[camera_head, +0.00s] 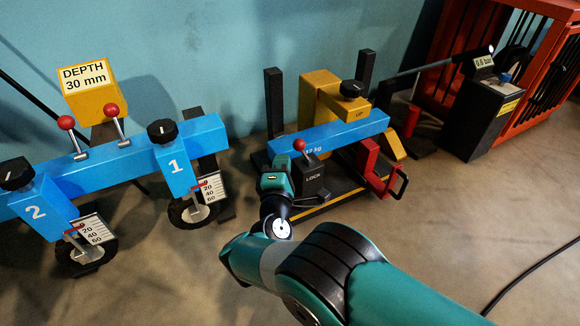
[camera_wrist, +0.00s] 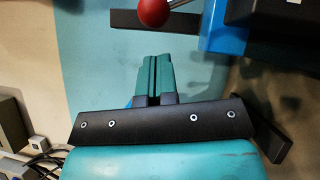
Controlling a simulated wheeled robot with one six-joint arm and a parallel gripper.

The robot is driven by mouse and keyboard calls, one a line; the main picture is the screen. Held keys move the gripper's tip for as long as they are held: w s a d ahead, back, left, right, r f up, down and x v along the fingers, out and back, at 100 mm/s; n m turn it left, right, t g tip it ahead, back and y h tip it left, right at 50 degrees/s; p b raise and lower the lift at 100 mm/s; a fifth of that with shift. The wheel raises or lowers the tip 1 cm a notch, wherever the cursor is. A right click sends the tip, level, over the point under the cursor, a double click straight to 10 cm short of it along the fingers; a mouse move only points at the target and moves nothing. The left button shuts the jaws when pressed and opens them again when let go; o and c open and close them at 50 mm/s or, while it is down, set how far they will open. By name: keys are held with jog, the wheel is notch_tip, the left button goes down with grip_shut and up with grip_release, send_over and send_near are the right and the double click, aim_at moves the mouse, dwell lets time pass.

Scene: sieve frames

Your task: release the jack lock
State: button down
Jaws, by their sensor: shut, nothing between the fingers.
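The jack lock is a dark box marked LOCK (camera_head: 314,180) on the front of a blue beam (camera_head: 340,134). Its lever ends in a red ball knob (camera_head: 299,145), which stands up above the box. My gripper (camera_head: 281,163) is just left of the lock box and below the knob in the head view. In the wrist view my gripper (camera_wrist: 153,58) has its green fingers pressed together and empty. The red knob (camera_wrist: 153,11) is beyond the fingertips at the top edge, apart from them. Its grey stem runs right, and the lever's base is out of that view.
A red bracket (camera_head: 380,168) stands to the right. At left, another blue beam (camera_head: 90,172) carries two red-knobbed levers and gauge wheels. A black cable crosses the floor at right.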

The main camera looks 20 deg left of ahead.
aim_at(297, 145)
jog(key=shift+w+d+r+b, duration=0.2)
jog(key=shift+w+d, duration=0.15)
jog(key=shift+w, duration=0.2)
jog(key=shift+w+d+r+b, duration=0.2)
jog(key=shift+w+d, duration=0.1)
jog(key=shift+w, duration=0.25)
jog(key=p, duration=0.1)
jog(key=r+m+p, duration=0.1)
jog(key=m+g+p, duration=0.1)
jog(key=shift+w+d+r+h, duration=0.25)
jog(key=shift+w+r+h, duration=0.05)
jog(key=shift+w+d+m+g+p, duration=0.2)
jog(key=shift+m+g+p, duration=0.15)
jog(key=shift+p, duration=0.35)
jog(key=w+d+r+m+g+p, duration=0.1)
jog(key=w+d+m+g+p, duration=0.2)
jog(key=p, duration=0.6)
jog(key=shift+w+d+r+m, duration=0.2)
jog(key=shift+w+d+m, duration=0.45)
jog(key=shift+w, duration=0.4)
jog(key=shift+w+d, duration=0.1)
jog(key=shift+d, duration=0.05)
